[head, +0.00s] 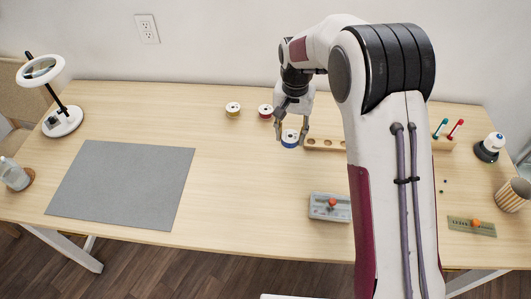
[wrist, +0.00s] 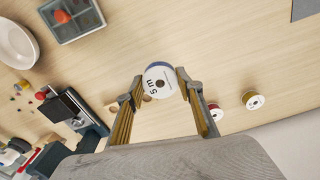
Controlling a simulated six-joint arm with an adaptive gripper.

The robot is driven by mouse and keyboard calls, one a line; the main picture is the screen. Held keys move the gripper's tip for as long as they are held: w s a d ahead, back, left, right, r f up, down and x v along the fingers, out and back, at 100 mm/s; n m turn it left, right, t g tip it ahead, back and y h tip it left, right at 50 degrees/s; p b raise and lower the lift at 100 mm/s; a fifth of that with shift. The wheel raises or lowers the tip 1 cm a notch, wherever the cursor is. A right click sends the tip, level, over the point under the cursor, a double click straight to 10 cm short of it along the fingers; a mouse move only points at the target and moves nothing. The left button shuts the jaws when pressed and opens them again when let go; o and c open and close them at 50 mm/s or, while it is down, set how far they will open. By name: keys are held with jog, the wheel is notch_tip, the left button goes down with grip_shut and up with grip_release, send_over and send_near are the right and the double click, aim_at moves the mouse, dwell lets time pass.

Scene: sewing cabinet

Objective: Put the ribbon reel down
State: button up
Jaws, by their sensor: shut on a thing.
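The ribbon reel (head: 290,138) is white on its face with a blue edge. My gripper (head: 292,127) is shut on it, with a finger on each side, left of the wooden block with holes. In the wrist view the reel (wrist: 160,82) sits between the two fingertips of my gripper (wrist: 158,84), its printed face toward the camera. I cannot tell whether the reel touches the table.
A red reel (head: 265,111) and a yellow reel (head: 233,109) stand behind and to the left. A wooden block with holes (head: 322,144) lies just right. A grey compartment box (head: 330,214) is nearer the front. The grey mat (head: 125,185) is bare.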

send_over(288, 162)
jog(key=shift+s+f, duration=0.1)
jog(key=shift+f, duration=3)
jog(key=shift+f, duration=0.1)
jog(key=shift+f, duration=1.75)
jog(key=shift+f, duration=0.2)
jog(key=o, duration=0.9)
jog(key=shift+o, duration=0.2)
jog(key=shift+r, duration=0.15)
notch_tip(288, 162, up, 8)
jog(key=shift+f, duration=0.2)
